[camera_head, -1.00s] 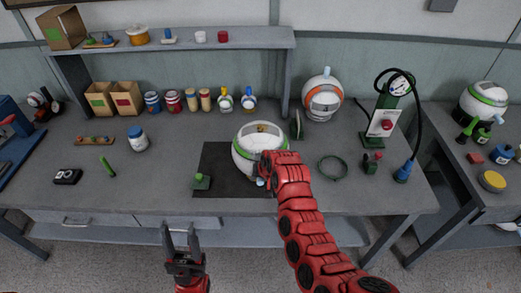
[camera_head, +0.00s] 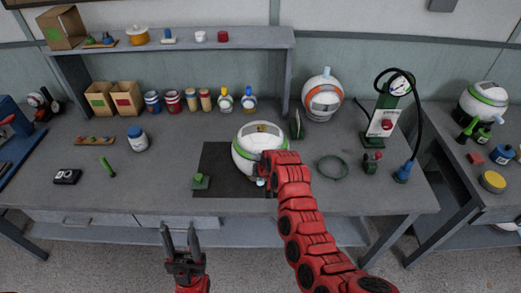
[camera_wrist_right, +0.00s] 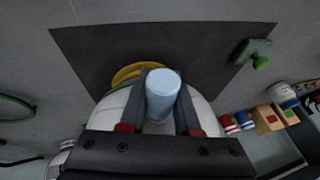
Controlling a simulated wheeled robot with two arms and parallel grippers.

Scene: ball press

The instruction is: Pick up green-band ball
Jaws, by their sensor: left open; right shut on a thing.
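The green-band ball (camera_head: 250,138) is a large white ball with a green band, on or just over the dark mat (camera_head: 213,160) at the middle of the table; any gap beneath is unclear. My right gripper (camera_head: 266,172) is at its near side. In the right wrist view, my right gripper (camera_wrist_right: 155,112) is shut on a light-blue knob (camera_wrist_right: 163,90), which seems to belong to the ball (camera_wrist_right: 203,112). The ball's yellow part (camera_wrist_right: 128,73) shows behind the fingers. My arm hides part of the ball. My left gripper (camera_head: 179,236) is open and empty, before the table's front edge.
A small green block (camera_head: 200,181) lies on the mat's left corner. A green disc (camera_head: 296,123) stands close behind the ball. An orange-band ball (camera_head: 323,97), a green ring (camera_head: 332,167) and a gauge pump (camera_head: 386,110) are to the right. The shelf (camera_head: 200,42) overhangs the back.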

